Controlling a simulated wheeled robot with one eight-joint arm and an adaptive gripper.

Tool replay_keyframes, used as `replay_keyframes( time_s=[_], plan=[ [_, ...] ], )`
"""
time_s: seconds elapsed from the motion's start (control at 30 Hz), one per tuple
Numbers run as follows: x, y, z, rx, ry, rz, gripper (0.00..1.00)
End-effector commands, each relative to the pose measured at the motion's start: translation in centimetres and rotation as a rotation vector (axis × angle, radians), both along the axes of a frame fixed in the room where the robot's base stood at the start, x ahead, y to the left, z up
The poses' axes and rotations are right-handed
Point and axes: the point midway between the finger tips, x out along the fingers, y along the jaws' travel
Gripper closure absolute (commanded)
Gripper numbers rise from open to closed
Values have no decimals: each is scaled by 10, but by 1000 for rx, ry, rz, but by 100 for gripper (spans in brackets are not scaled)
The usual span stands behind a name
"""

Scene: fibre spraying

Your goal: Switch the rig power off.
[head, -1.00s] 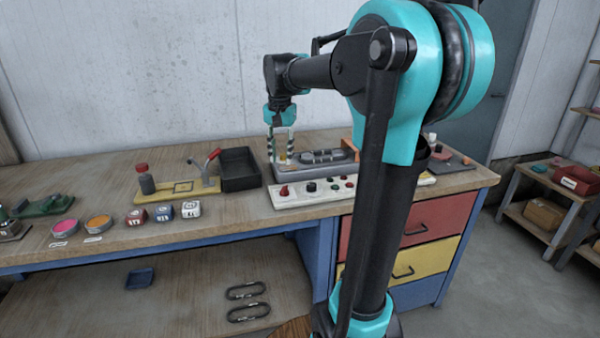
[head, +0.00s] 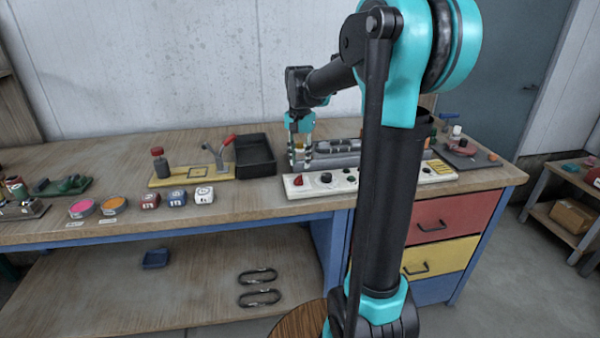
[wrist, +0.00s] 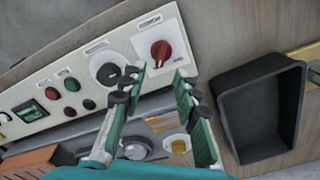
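The white control panel (head: 405,176) lies along the bench in front of a grey machine tray (head: 340,160). A red rotary knob (head: 296,182) sits at its left end; in the wrist view the red knob (wrist: 161,52) is near the top centre, on a white plate. A black knob (wrist: 108,73) is beside it. My gripper (head: 300,166) points down just behind the panel's left end. In the wrist view my gripper (wrist: 160,78) is open and empty, its green fingers spread, with the red knob just beyond the tips and apart from them.
A black bin (wrist: 262,105) stands close beside the fingers. Small red and green buttons (wrist: 72,84) and a display (wrist: 29,112) are farther along the panel. A yellow plate with a red-handled lever (head: 222,150) stands left of the bin.

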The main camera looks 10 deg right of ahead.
Motion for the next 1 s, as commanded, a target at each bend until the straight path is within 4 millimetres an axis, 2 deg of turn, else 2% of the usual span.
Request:
replay_keyframes(
  time_s=[0.1,0.3,0.7,0.97,1.0],
  plan=[
    [0,0,-21,0,0,0,69],
    [0,0,-44,0,0,0,69],
    [0,0,-51,0,0,0,69],
    [0,0,-51,0,0,0,100],
    [0,0,-51,0,0,0,100]
  ],
)
